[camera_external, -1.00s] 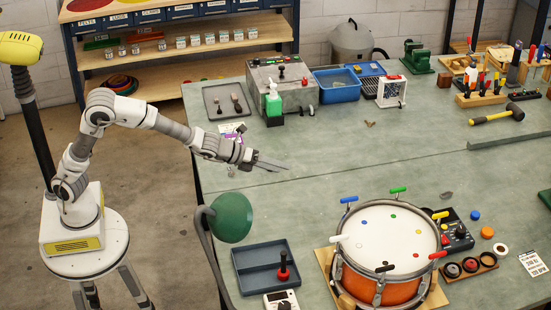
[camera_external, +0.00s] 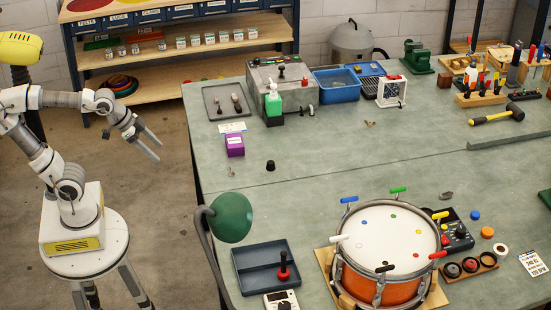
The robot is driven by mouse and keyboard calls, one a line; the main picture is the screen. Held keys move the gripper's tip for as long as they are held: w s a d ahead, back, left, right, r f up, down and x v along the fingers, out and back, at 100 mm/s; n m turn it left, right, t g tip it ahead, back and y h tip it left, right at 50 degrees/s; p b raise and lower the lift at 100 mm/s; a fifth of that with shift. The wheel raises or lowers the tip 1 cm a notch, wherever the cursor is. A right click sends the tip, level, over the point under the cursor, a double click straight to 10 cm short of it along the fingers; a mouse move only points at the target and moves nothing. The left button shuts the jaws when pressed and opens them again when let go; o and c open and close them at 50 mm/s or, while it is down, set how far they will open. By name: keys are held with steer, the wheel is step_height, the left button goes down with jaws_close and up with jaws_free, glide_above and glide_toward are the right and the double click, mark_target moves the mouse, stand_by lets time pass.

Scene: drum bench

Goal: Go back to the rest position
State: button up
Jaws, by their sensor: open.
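My gripper (camera_external: 156,151) is at the left, in the air over the floor, short of the bench's left edge. Its two long fingers are apart and nothing is between them.
A green lamp (camera_external: 231,217) stands at the bench's left edge. A drum (camera_external: 385,240) with coloured keys is at the front, beside a grey tray (camera_external: 262,260). Shelves (camera_external: 190,65) stand behind my arm. The bench's middle is mostly clear.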

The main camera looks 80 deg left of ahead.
steer(key=s+f+n+g, duration=0.1)
steer(key=s+f+n, duration=0.1)
steer(key=s, duration=0.4)
step_height(320, 180, up, 13)
steer(key=p, duration=1.3)
steer(key=shift+s+n, duration=0.3)
steer(key=shift+s, duration=0.1)
